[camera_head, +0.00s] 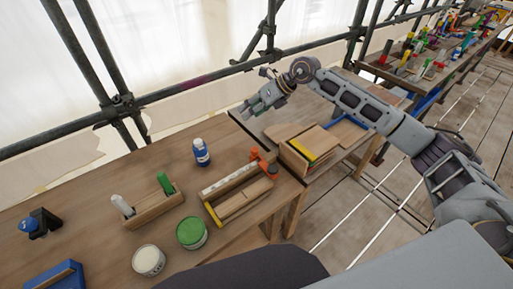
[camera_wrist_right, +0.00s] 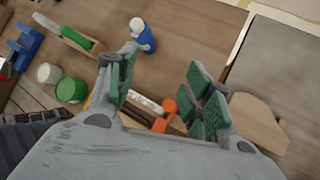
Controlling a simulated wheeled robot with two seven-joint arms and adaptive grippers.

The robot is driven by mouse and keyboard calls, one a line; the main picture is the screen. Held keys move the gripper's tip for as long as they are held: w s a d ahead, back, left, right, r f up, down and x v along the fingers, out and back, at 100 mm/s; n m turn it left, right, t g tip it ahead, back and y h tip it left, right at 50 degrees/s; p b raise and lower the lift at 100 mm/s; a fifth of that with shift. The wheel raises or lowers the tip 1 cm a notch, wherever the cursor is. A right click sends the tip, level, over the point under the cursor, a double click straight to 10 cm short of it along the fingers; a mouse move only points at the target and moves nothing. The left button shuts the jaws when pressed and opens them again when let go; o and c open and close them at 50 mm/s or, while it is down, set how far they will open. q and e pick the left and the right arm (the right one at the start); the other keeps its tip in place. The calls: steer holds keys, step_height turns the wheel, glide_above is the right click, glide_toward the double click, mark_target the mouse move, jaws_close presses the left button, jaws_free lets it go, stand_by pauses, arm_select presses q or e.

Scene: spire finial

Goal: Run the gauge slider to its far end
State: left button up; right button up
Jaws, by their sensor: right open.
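A long wooden piece with a pale, marked strip (camera_head: 228,181) lies on the workbench. An orange-red part (camera_head: 266,166) sits at its right end; I take this to be the gauge and its slider, but it is too small to be sure. In the right wrist view the pale strip (camera_wrist_right: 146,102) and an orange knob (camera_wrist_right: 170,106) show between and below my fingers. My right gripper (camera_head: 252,107) is open and empty, above the bench's far right edge, apart from the gauge. My left gripper is not in view.
A blue bottle (camera_head: 201,153), a green-topped can (camera_head: 191,233), a white-topped can (camera_head: 148,261) and a wooden holder with handled tools (camera_head: 153,208) stand left of the gauge. Wooden blocks (camera_head: 310,147) lie on the adjoining bench. Scaffold poles (camera_head: 110,100) run behind.

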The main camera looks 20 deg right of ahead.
mark_target(255, 149)
steer(key=s+d+f+n+g+h, duration=0.2)
steer(key=s+d+f+n+h, duration=0.1)
steer(key=n, duration=0.4)
steer(key=shift+s+d+f+g+h, duration=0.3)
steer(key=shift+s+d+f, duration=0.35)
steer(key=shift+d, duration=0.6)
steer(key=shift+f, duration=0.1)
steer(key=shift+p+x, duration=1.1)
steer(key=shift+x, duration=5.8)
steer(key=shift+w, duration=0.15)
jaws_close()
